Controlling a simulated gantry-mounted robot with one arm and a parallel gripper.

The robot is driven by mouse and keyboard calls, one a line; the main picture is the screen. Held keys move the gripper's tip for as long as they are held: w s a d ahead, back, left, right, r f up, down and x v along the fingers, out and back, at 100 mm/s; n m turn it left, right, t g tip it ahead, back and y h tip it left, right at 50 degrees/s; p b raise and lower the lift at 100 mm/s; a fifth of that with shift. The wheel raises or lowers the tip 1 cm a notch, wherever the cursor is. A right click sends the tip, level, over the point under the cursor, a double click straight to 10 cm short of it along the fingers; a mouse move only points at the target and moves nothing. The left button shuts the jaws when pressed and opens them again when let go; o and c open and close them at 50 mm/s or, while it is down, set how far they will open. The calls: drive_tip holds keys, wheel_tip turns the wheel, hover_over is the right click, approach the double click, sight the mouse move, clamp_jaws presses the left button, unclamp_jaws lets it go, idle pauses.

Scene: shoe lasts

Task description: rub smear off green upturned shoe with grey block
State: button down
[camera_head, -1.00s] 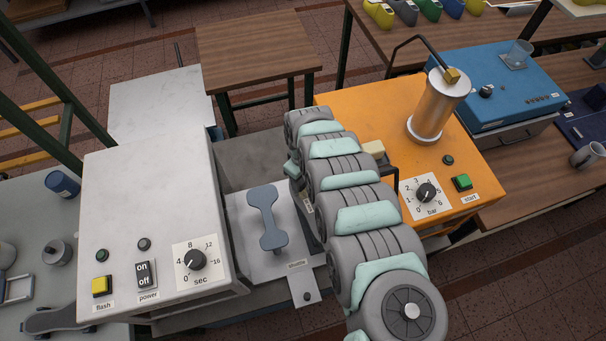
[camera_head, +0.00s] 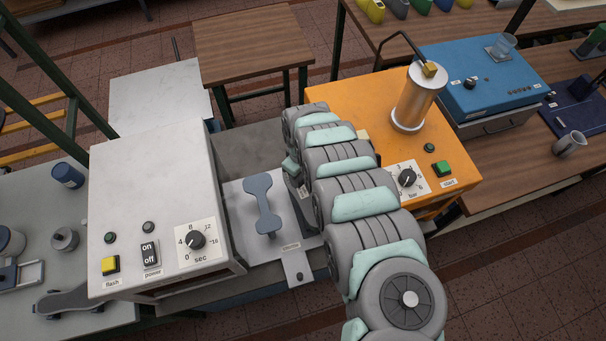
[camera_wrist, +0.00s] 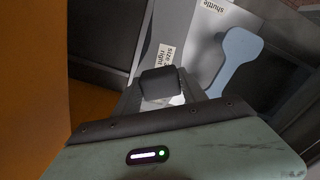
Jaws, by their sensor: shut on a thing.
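In the wrist view my gripper (camera_wrist: 160,84) shows a dark fingertip beyond its grey-green housing. A green shoe-shaped last (camera_head: 430,9) stands in a row on the far back bench, cut by the top edge. I cannot tell whether it is upturned. No smear can be made out in either view.
A blue-grey dumbbell-shaped piece (camera_head: 262,205) lies on the shuttle plate (camera_head: 239,236), left of my arm. A white flash box (camera_head: 150,190) stands left. An orange machine (camera_head: 455,165) with a metal cylinder (camera_head: 412,105) stands right, before a blue box (camera_head: 485,80).

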sight(302, 175)
drive_tip(key=shift+r+p, duration=1.35)
drive_tip(key=shift+r, duration=0.55)
